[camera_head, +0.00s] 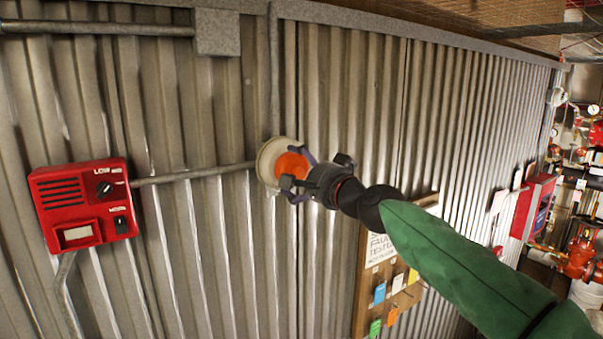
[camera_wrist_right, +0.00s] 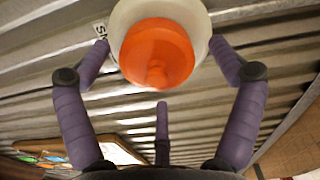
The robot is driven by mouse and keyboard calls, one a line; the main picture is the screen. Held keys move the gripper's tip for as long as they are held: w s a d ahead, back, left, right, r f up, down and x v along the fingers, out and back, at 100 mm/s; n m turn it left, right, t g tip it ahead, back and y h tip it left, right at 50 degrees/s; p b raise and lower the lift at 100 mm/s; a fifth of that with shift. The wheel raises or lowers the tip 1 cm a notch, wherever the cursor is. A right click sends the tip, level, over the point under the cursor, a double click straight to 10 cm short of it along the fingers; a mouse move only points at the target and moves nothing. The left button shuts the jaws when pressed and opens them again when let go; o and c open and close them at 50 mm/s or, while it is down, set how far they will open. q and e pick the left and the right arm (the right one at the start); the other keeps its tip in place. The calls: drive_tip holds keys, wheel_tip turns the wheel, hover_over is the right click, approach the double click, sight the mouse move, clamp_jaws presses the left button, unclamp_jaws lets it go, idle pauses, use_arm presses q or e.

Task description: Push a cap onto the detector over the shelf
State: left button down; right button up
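The detector (camera_head: 267,157) is a round white unit on the corrugated wall, left of centre in the head view. It also shows at the top of the right wrist view (camera_wrist_right: 204,22). An orange cap (camera_head: 291,165) is against the detector's front; in the right wrist view the cap (camera_wrist_right: 157,52) covers its middle. I cannot tell whether it is fully seated. My right gripper (camera_head: 298,171) is at the cap, its purple fingers spread around it. In the right wrist view, gaps show between the side fingers and the cap. My left gripper is not in view.
A red control box (camera_head: 82,203) is on the wall at left, with grey conduit (camera_head: 195,173) running towards the detector. A board with coloured tags (camera_head: 367,285) hangs below my right arm. A red cabinet (camera_head: 532,207) and pipework are at far right.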

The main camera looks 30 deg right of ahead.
drive_tip(key=shift+s, duration=0.15)
drive_tip(key=s, duration=1.1)
drive_tip(key=shift+s+d, duration=0.4)
drive_tip(key=shift+d, duration=0.05)
